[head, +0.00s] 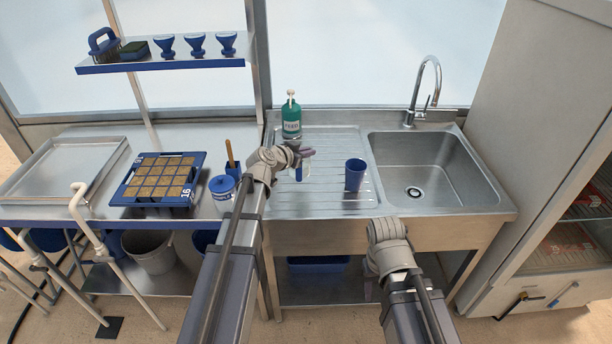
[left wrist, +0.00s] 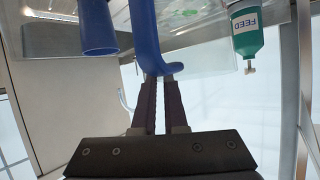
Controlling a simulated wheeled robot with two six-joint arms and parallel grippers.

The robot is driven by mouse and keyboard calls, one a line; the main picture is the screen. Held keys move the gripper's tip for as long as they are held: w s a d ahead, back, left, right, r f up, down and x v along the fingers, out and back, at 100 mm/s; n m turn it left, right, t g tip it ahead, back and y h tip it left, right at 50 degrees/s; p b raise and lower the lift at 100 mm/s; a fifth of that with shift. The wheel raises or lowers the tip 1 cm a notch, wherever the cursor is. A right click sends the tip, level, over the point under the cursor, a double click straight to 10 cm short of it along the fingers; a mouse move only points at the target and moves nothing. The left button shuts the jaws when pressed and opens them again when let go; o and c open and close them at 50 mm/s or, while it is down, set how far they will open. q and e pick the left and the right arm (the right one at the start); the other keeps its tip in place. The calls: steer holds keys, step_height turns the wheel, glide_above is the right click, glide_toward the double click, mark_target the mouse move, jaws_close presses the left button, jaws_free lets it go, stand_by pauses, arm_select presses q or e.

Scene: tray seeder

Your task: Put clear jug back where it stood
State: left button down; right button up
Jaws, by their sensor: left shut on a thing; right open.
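The clear jug (head: 306,170) shows as a see-through body with a blue handle (head: 298,173), over the ribbed drainboard left of the sink. My left gripper (head: 306,153) is shut on the blue handle. In the left wrist view the dark fingers close on the blue handle (left wrist: 152,40), with the clear body of the jug (left wrist: 188,14) behind it. Whether the jug's base touches the drainboard is hard to tell. My right gripper (head: 376,264) is low in front of the counter, empty; its fingertips are mostly hidden by its own wrist.
A blue cup (head: 355,174) stands right of the jug. A green feed bottle (head: 291,118) stands behind it. The sink basin (head: 430,165) is to the right. A white-and-blue pot (head: 222,190) and a seed tray (head: 128,198) are left. The drainboard's front (head: 310,207) is clear.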

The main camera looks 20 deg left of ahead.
mark_target(308, 166)
arm_select(q)
steer(key=shift+f+b, duration=2.3)
steer(key=shift+f, duration=0.65)
steer(key=shift+f, duration=0.15)
steer(key=c, duration=1.3)
jaws_free()
steer(key=o, duration=0.3)
steer(key=shift+o, duration=0.2)
